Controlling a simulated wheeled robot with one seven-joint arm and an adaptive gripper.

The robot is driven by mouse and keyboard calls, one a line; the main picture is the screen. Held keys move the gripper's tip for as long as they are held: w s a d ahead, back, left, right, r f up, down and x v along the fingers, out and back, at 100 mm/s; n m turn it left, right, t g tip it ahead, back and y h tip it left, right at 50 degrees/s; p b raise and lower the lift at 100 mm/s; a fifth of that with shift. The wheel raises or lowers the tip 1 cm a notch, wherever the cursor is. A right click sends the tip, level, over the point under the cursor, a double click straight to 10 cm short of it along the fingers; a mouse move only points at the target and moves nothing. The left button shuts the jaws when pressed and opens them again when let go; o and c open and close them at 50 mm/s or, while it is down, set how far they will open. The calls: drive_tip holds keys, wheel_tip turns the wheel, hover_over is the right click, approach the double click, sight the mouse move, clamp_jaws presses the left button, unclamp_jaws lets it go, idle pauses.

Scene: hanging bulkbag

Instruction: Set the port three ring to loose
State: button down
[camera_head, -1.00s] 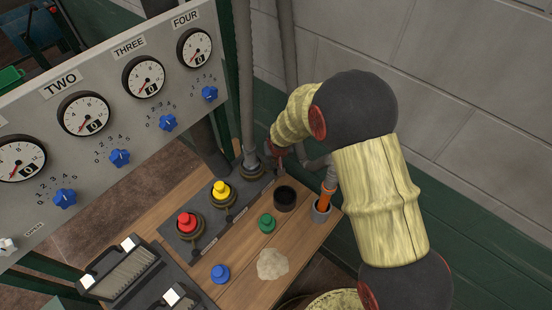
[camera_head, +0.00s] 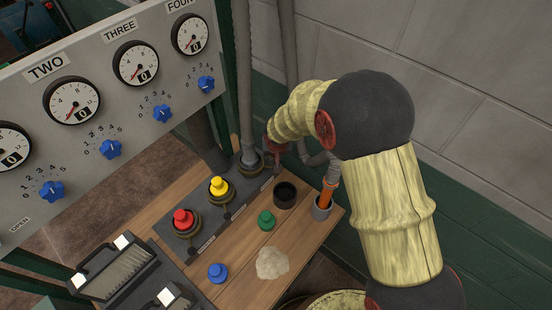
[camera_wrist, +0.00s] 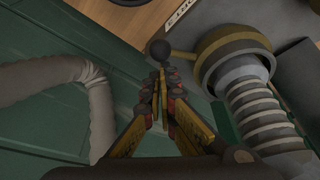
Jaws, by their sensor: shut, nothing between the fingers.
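The port three ring is a brass-coloured collar (camera_wrist: 235,52) around the base of a grey ribbed hose in the wrist view. A lever runs left from it to a black ball knob (camera_wrist: 159,48). In the head view the ring (camera_head: 251,167) sits at the far end of the dark port strip, under the grey hose. My gripper (camera_wrist: 162,85) is shut and empty, its fingertips close to the ball knob, left of the collar. I cannot tell whether they touch it. In the head view my gripper (camera_head: 274,154) is small and partly hidden by my arm.
A yellow plug (camera_head: 219,187) and a red plug (camera_head: 184,220) stand in the strip's other ports. A black cup (camera_head: 285,195), an orange-handled tool (camera_head: 327,193) and a green knob (camera_head: 266,220) are on the wooden bench. A pale bent hose (camera_wrist: 80,85) hangs left of my gripper.

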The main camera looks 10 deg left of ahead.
drive_tip(key=shift+s+f+b, duration=0.15)
drive_tip(key=shift+b, duration=0.45)
drive_tip(key=s+m+b, duration=0.1)
drive_tip(key=b, duration=0.2)
drive_tip(key=m+b, duration=0.1)
drive_tip(key=b, duration=0.2)
drive_tip(key=shift+s+f+h, duration=0.15)
drive_tip(key=shift+s+h, duration=0.2)
drive_tip(key=shift+h, duration=0.05)
drive_tip(key=s+a+m+h+b, duration=0.2)
drive_tip(key=s+m+b, duration=0.4)
drive_tip(key=m+b, duration=0.2)
drive_tip(key=shift+s+a+r+g, duration=0.2)
drive_tip(key=shift+s+r+g, duration=0.1)
drive_tip(key=shift+s, duration=0.05)
drive_tip(key=w+d, duration=0.3)
drive_tip(key=a+p+v, duration=0.1)
drive_tip(key=p+v, duration=0.2)
drive_tip(key=v, duration=0.8)
